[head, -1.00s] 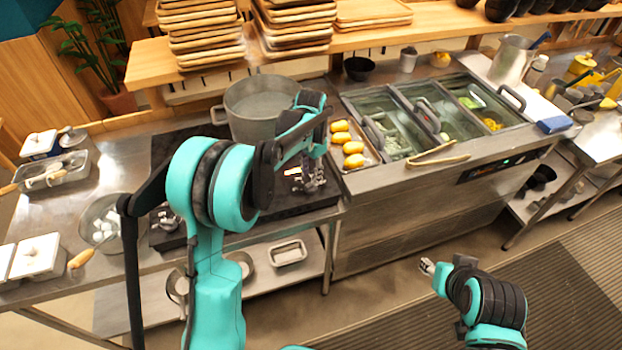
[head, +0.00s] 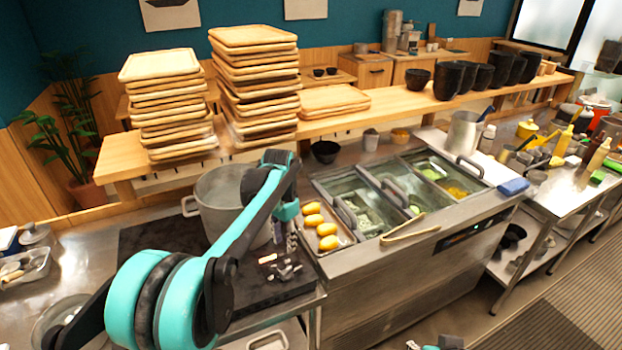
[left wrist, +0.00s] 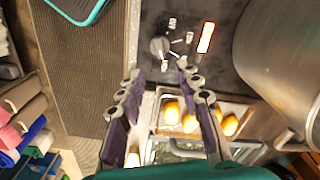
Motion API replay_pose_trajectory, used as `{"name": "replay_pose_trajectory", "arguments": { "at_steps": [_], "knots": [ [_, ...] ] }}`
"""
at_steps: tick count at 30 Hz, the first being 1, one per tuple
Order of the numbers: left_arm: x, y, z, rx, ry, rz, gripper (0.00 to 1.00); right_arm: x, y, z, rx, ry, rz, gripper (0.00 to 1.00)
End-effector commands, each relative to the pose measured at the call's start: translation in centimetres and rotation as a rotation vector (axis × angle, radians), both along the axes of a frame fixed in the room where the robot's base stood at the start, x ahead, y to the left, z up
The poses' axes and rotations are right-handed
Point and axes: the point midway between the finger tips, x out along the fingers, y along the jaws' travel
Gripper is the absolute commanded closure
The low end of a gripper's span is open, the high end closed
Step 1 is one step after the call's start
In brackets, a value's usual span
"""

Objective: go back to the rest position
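My left gripper (head: 293,243) hangs above the black stove top, between the steel pot (head: 212,205) and the tray of yellow pieces (head: 350,239). In the left wrist view, the left gripper's two fingers (left wrist: 158,82) stand apart with nothing held between them; the stove and tray lie below. My right gripper (head: 413,346) shows only as a small tip at the bottom edge of the head view, over the floor. Its fingers are too small and cut off to tell their state.
A counter with sunken bins (head: 364,205) stands right of the stove, with tongs (head: 408,231) on its front edge. Stacked wooden trays (head: 254,90) and black bowls (head: 455,80) stand on the shelf behind. Floor is clear at the lower right.

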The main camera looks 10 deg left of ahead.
Motion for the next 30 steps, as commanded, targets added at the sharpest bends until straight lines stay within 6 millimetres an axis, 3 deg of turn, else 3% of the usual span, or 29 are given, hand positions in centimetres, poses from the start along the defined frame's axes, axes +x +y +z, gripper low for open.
{"name": "replay_pose_trajectory", "arguments": {
  "at_steps": [4,7,12,16,24,30],
  "knots": [
    [-1.0,0.0,0.6,0.000,-0.022,0.020,0.66,0.0,0.0,-0.2,0.000,0.000,0.000,0.60],
    [-3.1,0.1,1.6,-0.003,-0.070,0.066,0.66,0.0,0.0,-0.5,0.000,0.000,0.000,0.60],
    [-8.6,0.2,3.2,-0.019,-0.193,0.185,0.66,0.0,0.0,-1.3,0.000,0.000,0.000,0.60],
    [-13.0,0.2,3.2,-0.042,-0.292,0.280,0.66,0.0,0.0,-1.9,0.000,0.000,0.000,0.60],
    [-21.7,0.3,0.0,-0.118,-0.484,0.466,0.66,0.0,0.0,-3.0,0.000,0.000,0.000,0.60],
    [-25.1,0.3,-2.8,-0.169,-0.575,0.555,0.66,0.0,0.0,-3.5,0.000,0.000,0.000,0.60]
  ]
}}
